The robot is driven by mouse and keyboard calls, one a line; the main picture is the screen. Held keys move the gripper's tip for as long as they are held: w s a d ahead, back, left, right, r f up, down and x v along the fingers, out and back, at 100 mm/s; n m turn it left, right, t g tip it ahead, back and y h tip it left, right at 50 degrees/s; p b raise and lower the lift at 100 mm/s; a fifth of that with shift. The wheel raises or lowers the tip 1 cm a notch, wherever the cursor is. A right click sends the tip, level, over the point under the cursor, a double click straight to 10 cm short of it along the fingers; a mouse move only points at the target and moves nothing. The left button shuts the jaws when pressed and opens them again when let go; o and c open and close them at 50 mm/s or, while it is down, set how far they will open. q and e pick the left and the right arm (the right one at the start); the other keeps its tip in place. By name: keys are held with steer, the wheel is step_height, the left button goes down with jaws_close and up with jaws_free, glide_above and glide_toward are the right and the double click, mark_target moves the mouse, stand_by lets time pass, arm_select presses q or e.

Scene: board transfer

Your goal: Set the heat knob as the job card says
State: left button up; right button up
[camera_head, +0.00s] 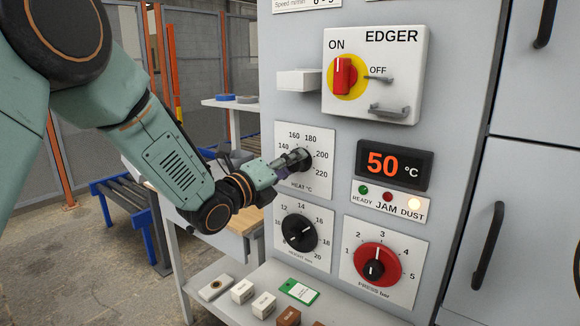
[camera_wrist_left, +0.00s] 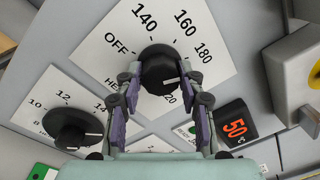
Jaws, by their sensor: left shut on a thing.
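The heat knob (camera_head: 301,158) is a black round knob on a white dial plate (camera_head: 319,134) marked 140 to 220. My left gripper (camera_head: 284,166) is shut on it from the left. In the left wrist view the heat knob (camera_wrist_left: 157,66) sits between the two finger pads of my left gripper (camera_wrist_left: 158,82). Its white mark points right and slightly down, past 180; the 200 label is hidden behind a finger there. The red display (camera_head: 384,164) reads 50 °C. A green-edged card (camera_head: 300,291) lies on the shelf below, its text too small to read. My right gripper is out of view.
The height knob (camera_head: 299,232) and red pressure knob (camera_head: 377,263) are below the heat dial. The edger switch (camera_head: 344,76) is above, with its red handle at ON. The dust lamp (camera_head: 414,203) glows. Several small blocks lie on the shelf (camera_head: 347,308).

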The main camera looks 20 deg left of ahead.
arm_select(q)
steer(key=shift+s+d+f, duration=0.1)
steer(key=shift+s+f, duration=0.05)
steer(key=shift+f, duration=0.25)
steer(key=o, duration=1.1)
steer(key=shift+r, duration=0.2)
steer(key=shift+o, duration=0.4)
steer(key=v, duration=1.2)
steer(key=shift+r, duration=0.1)
